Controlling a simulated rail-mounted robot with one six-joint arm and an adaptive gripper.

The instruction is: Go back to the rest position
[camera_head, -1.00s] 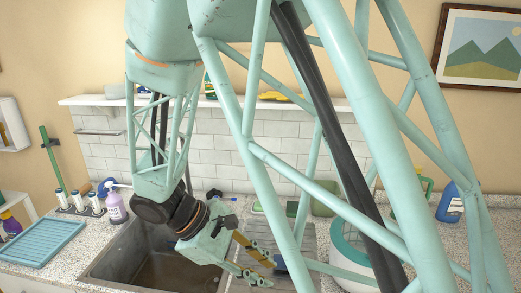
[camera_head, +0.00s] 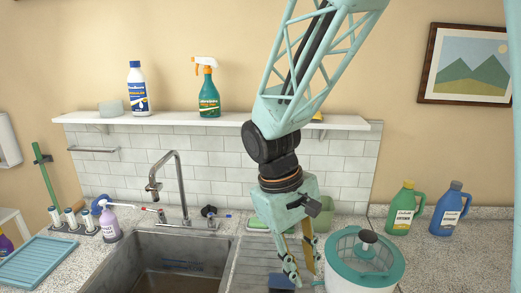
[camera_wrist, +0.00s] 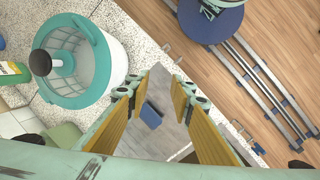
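My gripper (camera_head: 304,272) hangs pointing down at the right side of the sink, above the ribbed drainboard. In the wrist view its two yellow-padded fingers (camera_wrist: 155,90) are spread wide with nothing held between them. A small blue block, perhaps a sponge (camera_wrist: 151,115), shows through the gap, lying below on the drainboard. It also shows in the head view (camera_head: 281,282), just below and left of the fingers.
A white bin with a teal rim (camera_head: 362,257) stands close right of my gripper. The sink (camera_head: 150,250) with its faucet (camera_head: 178,185) is to the left. Green (camera_head: 404,208) and blue (camera_head: 449,210) bottles stand at the right. A shelf (camera_head: 220,119) is behind.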

